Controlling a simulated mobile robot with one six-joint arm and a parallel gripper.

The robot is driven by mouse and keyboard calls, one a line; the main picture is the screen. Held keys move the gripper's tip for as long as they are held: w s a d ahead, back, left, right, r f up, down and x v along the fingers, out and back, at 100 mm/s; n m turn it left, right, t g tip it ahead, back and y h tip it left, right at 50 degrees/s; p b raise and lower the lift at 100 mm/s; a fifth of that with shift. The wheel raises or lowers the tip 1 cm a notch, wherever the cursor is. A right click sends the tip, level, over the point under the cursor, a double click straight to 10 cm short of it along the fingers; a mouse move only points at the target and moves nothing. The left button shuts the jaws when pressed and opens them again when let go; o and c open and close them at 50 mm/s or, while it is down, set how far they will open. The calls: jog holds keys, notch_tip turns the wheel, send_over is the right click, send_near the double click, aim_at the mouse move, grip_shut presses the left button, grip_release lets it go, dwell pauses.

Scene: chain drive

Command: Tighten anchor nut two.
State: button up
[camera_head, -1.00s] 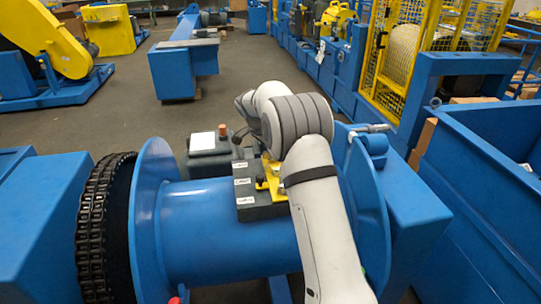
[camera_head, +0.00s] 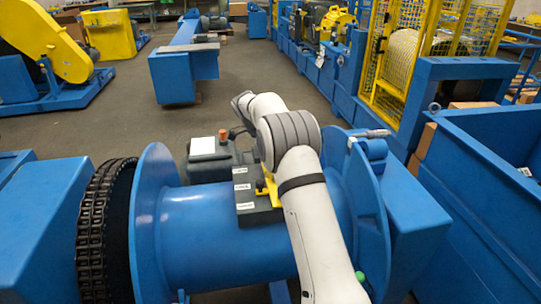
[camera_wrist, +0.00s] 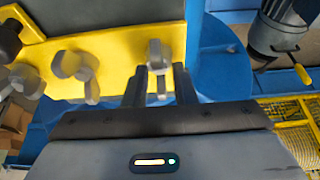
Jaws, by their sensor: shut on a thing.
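In the wrist view, a yellow plate (camera_wrist: 115,45) carries several grey wing nuts. My gripper (camera_wrist: 158,92) is shut on the rightmost grey wing nut (camera_wrist: 157,56), with a finger on each side of it. A second wing nut (camera_wrist: 75,70) stands just left of my gripper, and another (camera_wrist: 25,80) sits farther left. I cannot tell from any marking which is number two. In the head view, the yellow plate (camera_head: 270,190) shows beside a dark grey block (camera_head: 260,214) with white labels. My gripper and the wing nuts are hidden behind my arm there.
The block sits on a blue drum (camera_head: 205,220) between two round flanges. A black chain (camera_head: 98,225) wraps a wheel at the left. A dark box (camera_head: 212,158) with an orange knob stands behind the drum.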

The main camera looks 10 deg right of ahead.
jog(key=shift+r, duration=0.1)
jog(key=o, duration=0.7)
jog(key=shift+c, duration=0.2)
jog(key=shift+v, duration=3.9)
